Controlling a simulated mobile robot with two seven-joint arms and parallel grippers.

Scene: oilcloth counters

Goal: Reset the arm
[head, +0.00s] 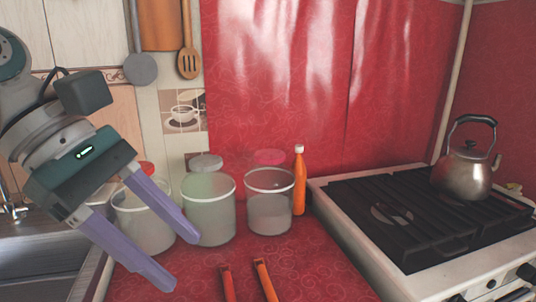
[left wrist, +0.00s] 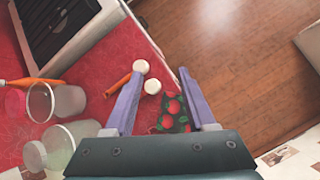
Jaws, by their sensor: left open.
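My left gripper (head: 180,262) reaches in from the left of the head view, tilted down to the right, with its two purple fingers spread apart. It is above the red counter (head: 190,285), partly in front of the clear containers. In the left wrist view the same gripper (left wrist: 160,75) is open, with nothing held between its fingers. Beyond and below the fingers is a dark strawberry-patterned item (left wrist: 174,112). My right gripper is in neither view.
Two orange sticks (head: 265,280) lie at the front. A stove (head: 335,205) with a kettle (head: 467,170) is right; a sink (head: 35,262) is left. Wooden floor (left wrist: 235,70) lies past the counter edge.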

